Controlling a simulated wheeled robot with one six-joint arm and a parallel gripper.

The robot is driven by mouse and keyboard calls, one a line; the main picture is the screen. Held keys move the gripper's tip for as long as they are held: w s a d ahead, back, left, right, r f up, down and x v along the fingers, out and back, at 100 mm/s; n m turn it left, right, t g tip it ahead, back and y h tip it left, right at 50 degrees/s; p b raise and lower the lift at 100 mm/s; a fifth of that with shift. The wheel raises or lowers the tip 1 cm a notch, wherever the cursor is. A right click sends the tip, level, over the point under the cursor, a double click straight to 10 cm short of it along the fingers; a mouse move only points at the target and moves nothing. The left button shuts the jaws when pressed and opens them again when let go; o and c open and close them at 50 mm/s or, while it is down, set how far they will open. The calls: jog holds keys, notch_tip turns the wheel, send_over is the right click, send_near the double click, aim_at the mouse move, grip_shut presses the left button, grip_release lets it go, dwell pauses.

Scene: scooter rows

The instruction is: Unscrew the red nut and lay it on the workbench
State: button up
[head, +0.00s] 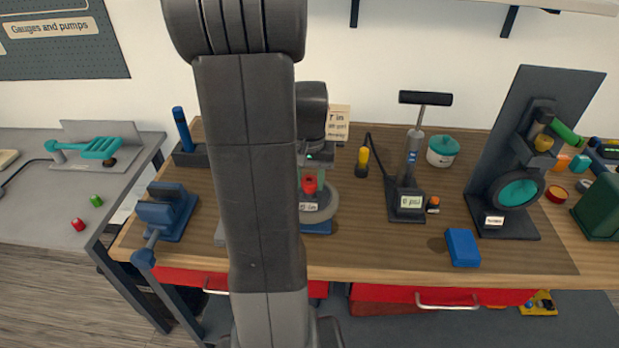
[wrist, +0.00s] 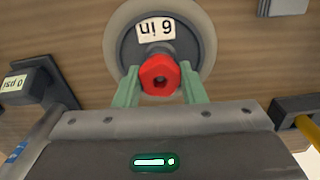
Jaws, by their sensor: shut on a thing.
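The red nut (head: 310,185) is in front of the small wheel (head: 326,205) on the wooden workbench (head: 375,252). In the wrist view the red nut (wrist: 160,74) sits between the green fingertips of my gripper (wrist: 160,88), which is shut on it. Behind the nut are the wheel's dark hub and pale rim (wrist: 206,45), with a "6 in" label. The nut lines up with the hub, but I cannot tell whether it is still threaded there. My arm hides part of the bench and wheel in the head view.
A blue vise (head: 167,212) stands at the left. A gauge pump (head: 408,190), a yellow-handled tool (head: 362,162) and a blue block (head: 462,247) are to the right. A dark stand with a teal-hubbed wheel (head: 518,192) is farther right. Bare bench lies between wheel and blue block.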

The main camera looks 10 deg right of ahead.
aim_at(310, 182)
jog(key=n, duration=0.8)
jog(key=shift+n, duration=0.3)
jog(key=n, duration=0.4)
jog(key=shift+p, duration=0.3)
jog(key=n, duration=0.4)
jog(key=o, duration=1)
jog(key=shift+o, duration=0.2)
jog(key=shift+r, duration=0.1)
notch_tip(310, 182, up, 14)
jog(key=shift+f, duration=0.2)
